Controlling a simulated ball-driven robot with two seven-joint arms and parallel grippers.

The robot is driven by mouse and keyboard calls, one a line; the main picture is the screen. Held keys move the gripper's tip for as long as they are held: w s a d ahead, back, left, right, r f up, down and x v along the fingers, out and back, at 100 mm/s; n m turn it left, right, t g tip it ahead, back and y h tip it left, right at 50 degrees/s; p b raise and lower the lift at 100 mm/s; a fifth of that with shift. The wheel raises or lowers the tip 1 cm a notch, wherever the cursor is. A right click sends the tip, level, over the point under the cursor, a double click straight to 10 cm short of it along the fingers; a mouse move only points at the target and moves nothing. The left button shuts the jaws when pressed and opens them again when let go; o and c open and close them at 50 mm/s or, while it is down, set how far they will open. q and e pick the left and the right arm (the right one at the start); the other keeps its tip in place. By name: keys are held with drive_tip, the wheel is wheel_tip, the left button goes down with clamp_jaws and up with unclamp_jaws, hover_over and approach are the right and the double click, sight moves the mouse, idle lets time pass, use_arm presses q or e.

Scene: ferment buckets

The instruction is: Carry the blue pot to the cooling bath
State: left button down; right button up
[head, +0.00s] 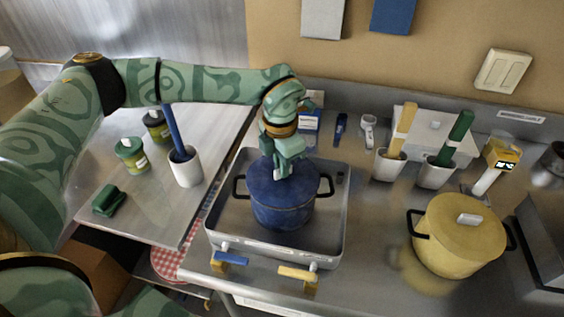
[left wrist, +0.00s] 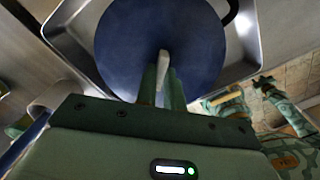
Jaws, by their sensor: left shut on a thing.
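The blue pot (head: 283,208), with a blue lid and black side handles, is upright within the walls of the open metal basin, the cooling bath (head: 334,232). I cannot tell whether its base touches the basin floor. My left gripper (head: 282,172) is above the lid, shut on its pale knob. In the left wrist view, the fingers (left wrist: 162,85) close around the knob over the blue lid (left wrist: 140,35). Small green patterned parts of mine show at the right of that view, but I cannot make out my right gripper's jaws.
A yellow pot (head: 458,240) stands on the counter to the right. White cups with a yellow tool (head: 402,130) and a green tool (head: 455,138) stand behind it. A white cup (head: 186,170) with a blue tool, green jars and a green block (head: 109,201) are on the left table.

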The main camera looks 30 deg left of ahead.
use_arm(q)
drive_tip(key=c, duration=0.9)
unclamp_jaws()
drive_tip(key=shift+c, duration=0.2)
drive_tip(key=shift+r+p, duration=3.1)
drive_tip(key=shift+r, duration=0.5)
drive_tip(key=shift+f, duration=0.1)
clamp_jaws()
